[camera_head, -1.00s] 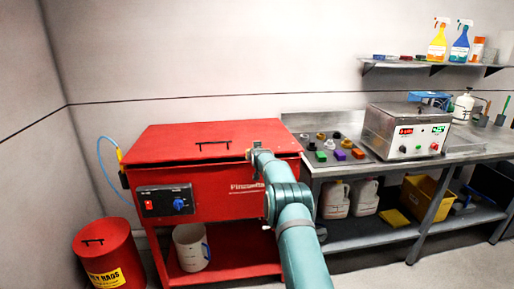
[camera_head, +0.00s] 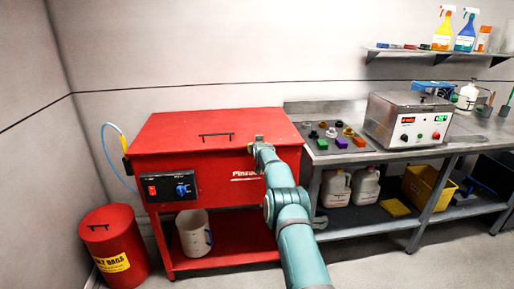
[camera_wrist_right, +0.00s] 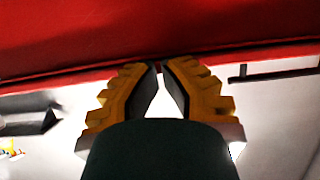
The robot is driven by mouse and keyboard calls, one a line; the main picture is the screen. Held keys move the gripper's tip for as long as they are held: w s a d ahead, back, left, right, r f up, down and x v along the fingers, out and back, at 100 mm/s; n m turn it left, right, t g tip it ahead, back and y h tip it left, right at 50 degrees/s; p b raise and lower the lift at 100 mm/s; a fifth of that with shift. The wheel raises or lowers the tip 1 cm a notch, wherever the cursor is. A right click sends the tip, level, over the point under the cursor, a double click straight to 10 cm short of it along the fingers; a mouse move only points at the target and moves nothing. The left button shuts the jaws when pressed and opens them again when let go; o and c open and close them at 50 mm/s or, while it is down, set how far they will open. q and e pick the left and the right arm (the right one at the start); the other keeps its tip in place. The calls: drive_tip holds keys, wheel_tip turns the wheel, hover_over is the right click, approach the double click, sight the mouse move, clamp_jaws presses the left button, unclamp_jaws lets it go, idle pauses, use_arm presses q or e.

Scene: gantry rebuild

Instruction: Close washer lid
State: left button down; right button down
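The red washer (camera_head: 222,187) stands against the back wall in the head view. Its red lid (camera_head: 180,128), with a black bar handle (camera_head: 216,135), looks flat down on the washer body. Any small gap under its front edge is too small to tell. My right gripper (camera_head: 258,143) is at the lid's front edge, right of the handle. In the right wrist view its yellow fingers (camera_wrist_right: 160,68) have tips almost together, with nothing seen between them. Red metal fills the top of that view, just past the tips; contact is unclear. My left gripper is not in view.
A steel bench (camera_head: 460,140) with a control box (camera_head: 407,120) stands right of the washer. A red rag bin (camera_head: 112,246) is on the floor at left.

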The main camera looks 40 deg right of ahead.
drive_tip(key=s+a+f, duration=0.2)
drive_tip(key=s+a, duration=0.2)
drive_tip(key=s, duration=0.2)
drive_tip(key=shift+s+f+p, duration=0.15)
drive_tip(key=shift+s+p, duration=0.15)
drive_tip(key=shift+p, duration=0.15)
idle(0.5)
